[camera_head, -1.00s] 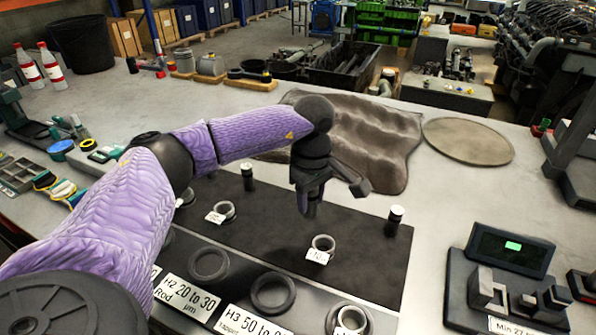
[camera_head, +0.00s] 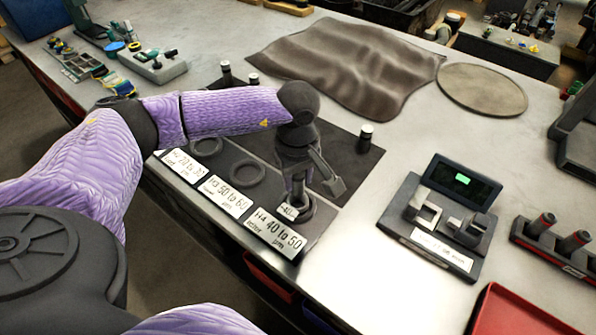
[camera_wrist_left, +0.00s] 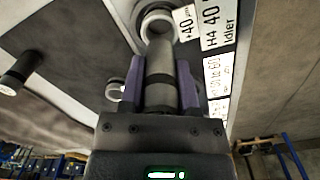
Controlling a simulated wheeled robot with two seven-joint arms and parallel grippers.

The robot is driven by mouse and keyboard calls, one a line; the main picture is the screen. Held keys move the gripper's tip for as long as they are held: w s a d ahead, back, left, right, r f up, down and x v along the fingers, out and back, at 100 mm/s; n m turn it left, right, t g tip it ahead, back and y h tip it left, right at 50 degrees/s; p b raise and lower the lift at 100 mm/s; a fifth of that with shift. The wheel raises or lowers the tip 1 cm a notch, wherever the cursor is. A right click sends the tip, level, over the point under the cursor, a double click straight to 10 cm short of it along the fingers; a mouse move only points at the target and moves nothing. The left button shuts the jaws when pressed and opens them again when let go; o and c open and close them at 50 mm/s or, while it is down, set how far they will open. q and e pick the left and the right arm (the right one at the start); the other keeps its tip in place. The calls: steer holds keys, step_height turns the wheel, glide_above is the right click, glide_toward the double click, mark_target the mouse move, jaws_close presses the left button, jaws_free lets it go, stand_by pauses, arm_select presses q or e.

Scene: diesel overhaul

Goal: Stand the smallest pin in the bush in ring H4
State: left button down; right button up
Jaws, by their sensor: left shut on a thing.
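My left gripper (camera_head: 297,190) points down over the H4 end of the ring row; its fingers show in the wrist view (camera_wrist_left: 160,88). It is shut on a grey cylindrical pin (camera_wrist_left: 160,66) with a darker band. A pale bush (camera_wrist_left: 158,22) with a "+40" tag sits in the dark ring H4 (camera_head: 308,211), behind the H4 label (camera_head: 272,234). In the wrist view the pin's far end overlaps the bush's near rim; I cannot tell whether it is inside. My right gripper is out of view.
A dark pin with a white top (camera_head: 366,136) stands on the black mat, right of the gripper. Empty rings H2 (camera_head: 206,147) and H3 (camera_head: 245,172) lie to the left. A gauge with a display (camera_head: 462,182) stands at right. A red tray (camera_head: 525,312) is at lower right.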

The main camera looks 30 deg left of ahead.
mark_target(297, 195)
arm_select(q)
step_height(297, 195, down, 5)
steer(key=b, duration=0.3)
steer(key=shift+f+b, duration=0.2)
steer(key=shift+b, duration=0.2)
steer(key=shift+s+f, duration=0.25)
steer(key=shift+s, duration=0.05)
steer(key=shift+s+d+f+b, duration=0.1)
steer(key=shift+d+f+b, duration=0.1)
steer(key=shift+b, duration=0.2)
steer(key=shift+c, duration=1.2)
jaws_free()
steer(key=r, duration=0.3)
steer(key=r+p, duration=0.1)
steer(key=r, duration=0.3)
steer(key=r+p, duration=0.1)
steer(key=r, duration=0.2)
steer(key=shift+w+a+r, duration=0.15)
steer(key=shift+w+r, duration=0.1)
steer(key=shift+r, duration=0.35)
steer(key=shift+s, duration=0.1)
